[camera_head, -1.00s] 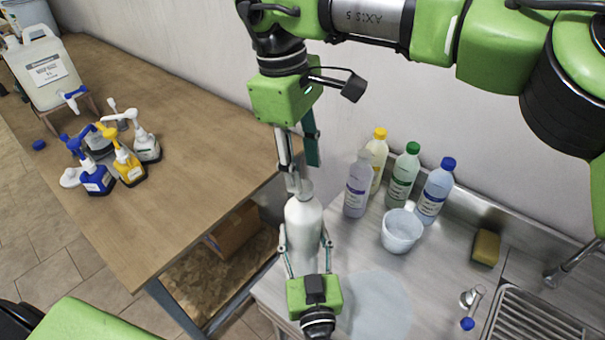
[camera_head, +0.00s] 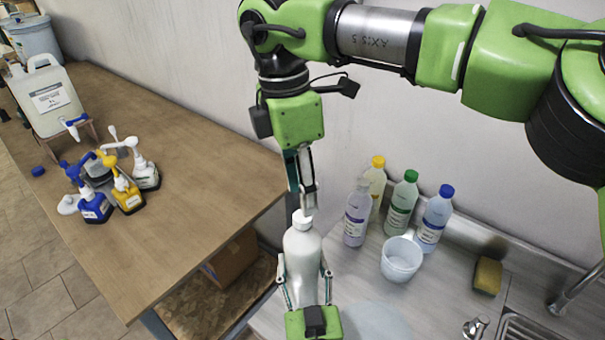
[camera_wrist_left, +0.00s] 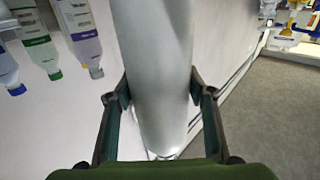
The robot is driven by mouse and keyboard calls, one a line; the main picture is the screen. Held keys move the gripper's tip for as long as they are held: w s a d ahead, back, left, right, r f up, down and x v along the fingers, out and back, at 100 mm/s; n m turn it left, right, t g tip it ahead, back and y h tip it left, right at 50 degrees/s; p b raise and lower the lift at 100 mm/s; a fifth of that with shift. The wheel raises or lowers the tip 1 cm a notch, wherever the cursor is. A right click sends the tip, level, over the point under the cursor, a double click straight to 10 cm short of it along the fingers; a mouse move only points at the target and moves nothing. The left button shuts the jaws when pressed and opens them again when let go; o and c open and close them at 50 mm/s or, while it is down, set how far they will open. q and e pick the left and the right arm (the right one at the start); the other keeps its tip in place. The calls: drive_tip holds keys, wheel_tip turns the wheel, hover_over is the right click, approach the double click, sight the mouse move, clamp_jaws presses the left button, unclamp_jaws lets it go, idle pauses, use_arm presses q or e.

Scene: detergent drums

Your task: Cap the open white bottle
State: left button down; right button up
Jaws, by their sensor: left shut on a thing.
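The white bottle (camera_head: 302,262) stands upright above the steel counter's near left part. My left gripper (camera_head: 304,274) comes up from the bottom edge and is shut on its body, one finger on each side. The left wrist view shows the bottle (camera_wrist_left: 155,70) close up between the finger pads (camera_wrist_left: 158,95). A white cap (camera_head: 303,219) sits at the bottle's top. My right gripper (camera_head: 308,204) points straight down over it, its fingertips at the cap. The fingers overlap in this view, so their grip on the cap is unclear. The bottle's mouth and thread are hidden.
Bottles with yellow (camera_head: 377,162), green (camera_head: 411,176) and blue (camera_head: 446,191) caps stand right, near a purple-liquid bottle (camera_head: 357,215). A white jug (camera_head: 401,262) and sponge (camera_head: 487,275) are close by. The wooden table (camera_head: 190,200) at left holds pump bottles and a canister (camera_head: 48,98).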

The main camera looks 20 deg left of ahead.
drive_tip(key=n, duration=0.5)
drive_tip(key=shift+r+n, duration=0.15)
drive_tip(key=shift+n, duration=0.25)
drive_tip(key=n, duration=0.5)
drive_tip(key=shift+r+n, duration=0.2)
drive_tip(key=shift+n, duration=0.1)
drive_tip(key=n, duration=0.5)
drive_tip(key=shift+r+y, duration=0.15)
drive_tip(key=shift+y, duration=0.15)
drive_tip(key=n, duration=0.5)
drive_tip(key=shift+r+n, duration=0.2)
drive_tip(key=shift+n, duration=0.2)
drive_tip(key=n, duration=0.5)
drive_tip(key=shift+d+r, duration=0.1)
drive_tip(key=shift+r, duration=0.05)
drive_tip(key=n, duration=0.6)
drive_tip(key=shift+r+y, duration=0.2)
drive_tip(key=shift+y, duration=0.1)
drive_tip(key=n, duration=0.5)
drive_tip(key=shift+r, duration=0.15)
drive_tip(key=n, duration=0.4)
drive_tip(key=shift+r, duration=0.15)
